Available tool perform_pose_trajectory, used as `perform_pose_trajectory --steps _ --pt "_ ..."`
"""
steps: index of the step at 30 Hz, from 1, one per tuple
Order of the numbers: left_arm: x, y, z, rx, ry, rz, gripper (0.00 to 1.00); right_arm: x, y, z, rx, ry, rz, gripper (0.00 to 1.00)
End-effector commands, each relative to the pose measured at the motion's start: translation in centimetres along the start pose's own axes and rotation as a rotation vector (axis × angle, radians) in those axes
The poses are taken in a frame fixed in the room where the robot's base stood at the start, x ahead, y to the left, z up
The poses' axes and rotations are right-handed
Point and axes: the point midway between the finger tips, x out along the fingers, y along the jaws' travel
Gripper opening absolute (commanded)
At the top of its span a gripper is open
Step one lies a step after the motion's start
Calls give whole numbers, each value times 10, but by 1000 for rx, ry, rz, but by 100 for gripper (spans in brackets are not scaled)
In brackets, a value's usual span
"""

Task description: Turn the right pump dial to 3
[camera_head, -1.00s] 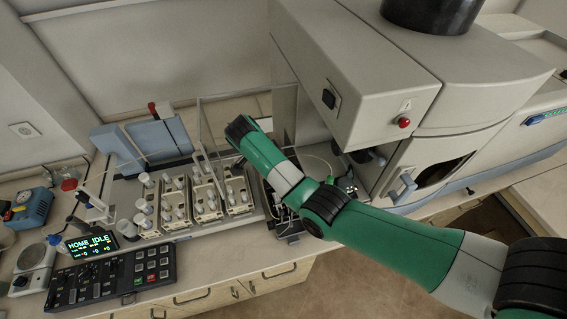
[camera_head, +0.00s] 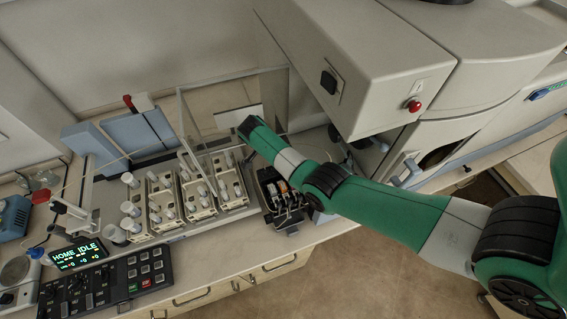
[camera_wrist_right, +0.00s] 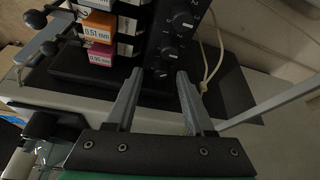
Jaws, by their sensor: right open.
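A black pump unit (camera_head: 281,199) with orange and light cassettes stands at the front bench edge, right of the vial racks. In the right wrist view its black panel (camera_wrist_right: 165,32) carries dials with white scale marks: an upper dial (camera_wrist_right: 183,20), a middle dial (camera_wrist_right: 169,48) and a lower dial (camera_wrist_right: 161,72). I cannot tell which is the right pump dial or read its setting. My right gripper (camera_wrist_right: 160,74) is open, its fingertips apart on either side of the lower dial; contact is unclear. In the head view its fingers are hidden by my arm. My left gripper is out of view.
A control keypad (camera_head: 110,284) and a "HOME IDLE" display (camera_head: 78,254) sit front left. The large spectrometer housing (camera_head: 375,65) overhangs behind my right arm.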

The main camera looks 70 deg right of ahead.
Motion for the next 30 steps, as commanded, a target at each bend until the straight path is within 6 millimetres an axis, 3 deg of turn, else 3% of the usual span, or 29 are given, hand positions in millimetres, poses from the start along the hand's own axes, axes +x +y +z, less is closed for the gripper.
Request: perform_pose_trajectory --steps 3,11,20,30 --pt "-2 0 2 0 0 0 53 10 0 0 0 0 0 53" --pt "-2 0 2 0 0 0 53 11 0 0 0 0 0 53" --pt "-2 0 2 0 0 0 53 11 0 0 0 0 0 0" --pt "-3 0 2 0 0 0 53 11 0 0 7 0 3 0"
